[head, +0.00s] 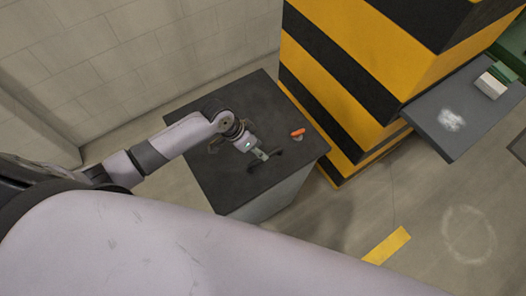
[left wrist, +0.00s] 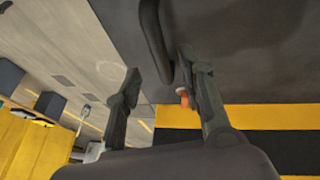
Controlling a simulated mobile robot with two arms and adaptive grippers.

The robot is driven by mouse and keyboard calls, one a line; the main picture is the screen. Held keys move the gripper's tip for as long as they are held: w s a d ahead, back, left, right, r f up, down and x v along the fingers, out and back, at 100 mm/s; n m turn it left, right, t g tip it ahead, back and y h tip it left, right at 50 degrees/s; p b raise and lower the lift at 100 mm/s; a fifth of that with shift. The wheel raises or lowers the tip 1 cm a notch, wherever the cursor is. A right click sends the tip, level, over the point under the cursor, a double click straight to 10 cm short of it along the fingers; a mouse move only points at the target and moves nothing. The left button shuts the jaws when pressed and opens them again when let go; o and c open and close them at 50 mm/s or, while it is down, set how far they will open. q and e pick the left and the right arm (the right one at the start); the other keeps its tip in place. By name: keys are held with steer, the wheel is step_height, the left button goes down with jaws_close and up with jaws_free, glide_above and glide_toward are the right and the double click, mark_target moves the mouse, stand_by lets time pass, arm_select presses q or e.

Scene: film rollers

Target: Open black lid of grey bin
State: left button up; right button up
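The grey bin (head: 275,195) stands by the wall in the head view. Its flat black lid (head: 225,180) lies closed on top. A dark curved handle (left wrist: 152,40) on the lid shows in the left wrist view, its near end close to the fingertips. My left gripper (head: 262,155) is low over the lid at the handle. In the left wrist view its two fingers (left wrist: 160,62) are apart, with the handle between or just beyond the tips; I cannot tell whether they touch it. My right gripper is not in view.
A small orange object (head: 297,132) sits on the lid near its right edge. A yellow-and-black striped pillar (head: 350,70) stands right beside the bin. A grey shelf (head: 450,140) with a white block (head: 490,85) juts out at the right. The concrete floor is clear in front.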

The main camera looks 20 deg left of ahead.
arm_select(q)
steer(key=x, duration=0.3)
steer(key=shift+d+f, duration=0.1)
steer(key=shift+f, duration=0.15)
steer(key=shift+d+f, duration=0.1)
steer(key=shift+f, duration=0.1)
jaws_close()
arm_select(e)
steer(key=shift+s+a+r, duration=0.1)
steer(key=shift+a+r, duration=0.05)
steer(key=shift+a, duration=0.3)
arm_select(q)
steer(key=shift+w, duration=0.1)
